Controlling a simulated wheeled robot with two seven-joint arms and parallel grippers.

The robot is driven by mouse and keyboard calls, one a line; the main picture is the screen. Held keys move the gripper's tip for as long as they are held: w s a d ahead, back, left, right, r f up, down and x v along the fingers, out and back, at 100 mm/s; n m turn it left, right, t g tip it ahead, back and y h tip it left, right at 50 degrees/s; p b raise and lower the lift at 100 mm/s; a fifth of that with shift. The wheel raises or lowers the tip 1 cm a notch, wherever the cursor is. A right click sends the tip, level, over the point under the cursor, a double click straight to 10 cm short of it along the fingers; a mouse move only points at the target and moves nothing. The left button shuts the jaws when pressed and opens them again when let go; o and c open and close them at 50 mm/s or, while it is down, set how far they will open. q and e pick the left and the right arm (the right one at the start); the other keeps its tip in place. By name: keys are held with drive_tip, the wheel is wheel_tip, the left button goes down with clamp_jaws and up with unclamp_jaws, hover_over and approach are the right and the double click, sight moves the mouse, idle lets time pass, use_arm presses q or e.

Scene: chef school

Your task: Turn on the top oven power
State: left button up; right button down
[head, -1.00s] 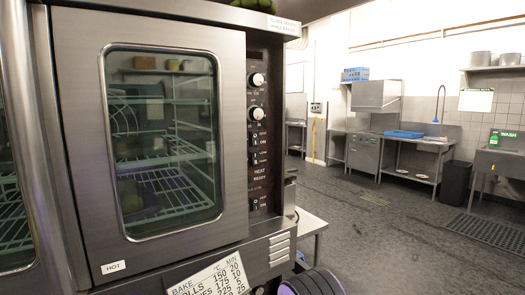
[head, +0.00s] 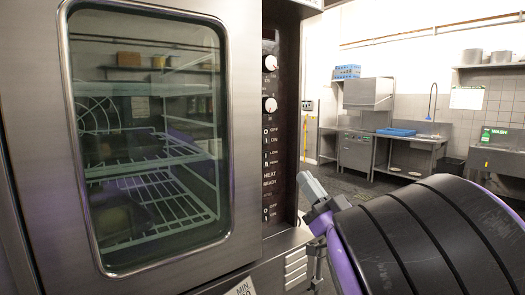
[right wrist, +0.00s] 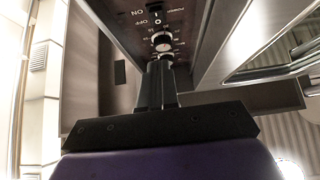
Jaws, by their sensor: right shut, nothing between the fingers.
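The oven (head: 240,25) fills the left of the head view, its glass door shut. A dark control panel (head: 284,100) runs down the door's right side. It carries two round knobs (head: 270,104), several small rocker switches (head: 267,136) and "HEAT READY" lettering. My right gripper (head: 312,188) is just right of the panel's lower part, its fingers together and empty. In the right wrist view the fingers (right wrist: 157,82) point toward the panel, by a knob (right wrist: 161,41) and a switch (right wrist: 157,19) near ON and OFF lettering. Contact cannot be told. My left gripper is not in view.
My right arm covers the lower right of the head view. Beyond it are a steel dishwasher (head: 368,94), a blue tray (head: 396,132) and a sink (head: 498,161) along the far wall. Open floor lies between.

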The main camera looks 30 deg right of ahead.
drive_tip(key=p, duration=0.7)
approach(267, 138)
wheel_tip(267, 138, up, 5)
drive_tip(key=w, duration=0.1)
drive_tip(key=w+f+p, duration=0.1)
drive_tip(key=w, duration=0.2)
drive_tip(key=shift+w+a+f+p, duration=0.15)
drive_tip(key=shift+w+f+p, duration=0.1)
drive_tip(key=shift+w+p, duration=0.1)
drive_tip(key=shift+s, duration=0.1)
